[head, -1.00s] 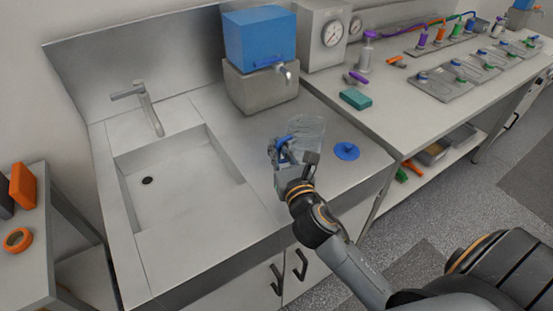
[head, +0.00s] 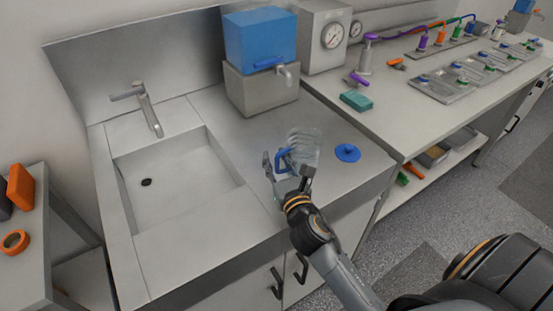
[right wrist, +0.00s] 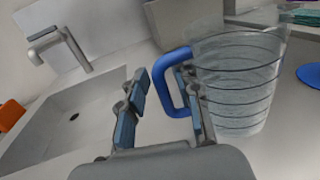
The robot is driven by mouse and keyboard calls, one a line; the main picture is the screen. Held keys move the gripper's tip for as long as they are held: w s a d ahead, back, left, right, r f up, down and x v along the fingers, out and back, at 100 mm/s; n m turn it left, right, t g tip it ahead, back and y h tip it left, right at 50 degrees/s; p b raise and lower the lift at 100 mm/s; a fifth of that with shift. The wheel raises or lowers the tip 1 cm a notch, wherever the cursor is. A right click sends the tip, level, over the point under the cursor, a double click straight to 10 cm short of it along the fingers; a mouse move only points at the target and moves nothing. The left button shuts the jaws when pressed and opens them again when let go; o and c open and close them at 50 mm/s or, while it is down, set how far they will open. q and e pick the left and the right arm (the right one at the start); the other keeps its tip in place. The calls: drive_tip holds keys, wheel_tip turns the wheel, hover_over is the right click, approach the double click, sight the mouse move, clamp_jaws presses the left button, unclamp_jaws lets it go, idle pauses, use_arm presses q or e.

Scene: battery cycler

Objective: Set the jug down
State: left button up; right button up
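The clear jug (head: 306,146) with a blue handle (head: 283,160) appears to stand upright on the steel counter (head: 222,113), right of the sink. In the right wrist view the ribbed jug (right wrist: 238,85) is close, with its blue handle (right wrist: 160,82) facing my gripper. My right gripper (head: 289,172) is open at the handle side. In the wrist view its fingers (right wrist: 163,105) are spread apart; the right finger overlaps the handle loop, and the left finger is clear of it. I cannot tell whether the right finger touches the handle. My left gripper is out of view.
A blue lid (head: 347,152) lies right of the jug. A blue tank (head: 260,38) with a tap (head: 287,74) sits on a grey block behind. The sink (head: 165,165) with its faucet (head: 148,108) is to the left. A teal sponge (head: 356,100) lies on the bench behind.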

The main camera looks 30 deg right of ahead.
drive_tip(key=shift+r, duration=0.15)
drive_tip(key=s, duration=0.3)
drive_tip(key=s+a+b, duration=0.1)
drive_tip(key=s, duration=0.3)
drive_tip(key=s+b, duration=0.1)
drive_tip(key=s, duration=0.2)
drive_tip(key=shift+s+a, duration=0.35)
drive_tip(key=shift+a, duration=0.05)
drive_tip(key=shift+s+a+b, duration=0.1)
drive_tip(key=shift+s+b, duration=0.2)
drive_tip(key=shift+s, duration=0.3)
idle(0.5)
